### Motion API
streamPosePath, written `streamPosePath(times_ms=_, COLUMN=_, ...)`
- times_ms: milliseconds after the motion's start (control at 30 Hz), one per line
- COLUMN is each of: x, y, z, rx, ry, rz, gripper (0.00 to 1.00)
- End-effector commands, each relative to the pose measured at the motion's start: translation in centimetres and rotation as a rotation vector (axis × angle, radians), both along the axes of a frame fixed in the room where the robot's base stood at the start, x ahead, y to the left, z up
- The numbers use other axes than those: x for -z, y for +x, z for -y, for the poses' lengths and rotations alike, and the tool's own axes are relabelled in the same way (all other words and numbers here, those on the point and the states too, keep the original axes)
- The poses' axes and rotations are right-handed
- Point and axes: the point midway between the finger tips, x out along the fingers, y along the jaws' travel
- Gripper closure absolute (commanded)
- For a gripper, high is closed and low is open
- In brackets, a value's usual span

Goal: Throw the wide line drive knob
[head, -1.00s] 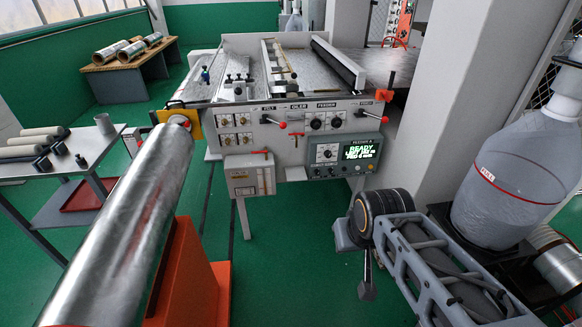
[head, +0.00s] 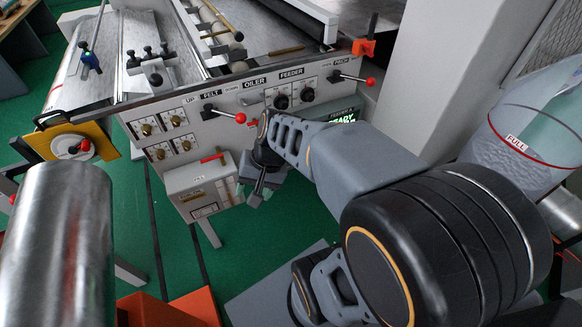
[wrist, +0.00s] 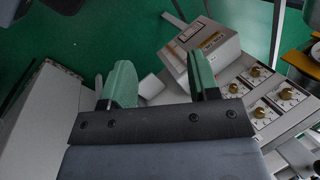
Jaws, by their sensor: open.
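Several brass knobs on small white plates form a cluster at the left of the grey machine panel (head: 230,128). They include an upper-left knob (head: 147,130), an upper-right knob (head: 176,121), a lower-left knob (head: 160,154) and a lower-right knob (head: 186,146). Their labels are too small to read, so I cannot tell which is the wide line drive knob. The wrist view shows the brass knobs (wrist: 262,113) at the right. My gripper (wrist: 162,84) is open and empty, its green fingers apart. In the head view my gripper (head: 258,188) hangs right of the cluster, not touching it.
Red-balled levers stand on the panel, a left lever (head: 239,118) and a right lever (head: 370,82). A white box with a red handle (head: 203,183) sits below the knobs. A metal roll (head: 62,240) stands at the left front. A large bottle (head: 530,135) is at the right.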

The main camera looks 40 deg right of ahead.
Motion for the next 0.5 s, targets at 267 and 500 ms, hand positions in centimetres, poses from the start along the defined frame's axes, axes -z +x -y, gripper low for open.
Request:
streamPosePath(times_ms=267, x=14.5, y=7.9, z=4.6, rx=0.847, ry=0.867, rz=-0.343, gripper=0.45)
streamPosePath(times_ms=500, x=24.1, y=11.7, z=17.0, rx=1.436, ry=1.508, rz=-0.318, gripper=0.45)
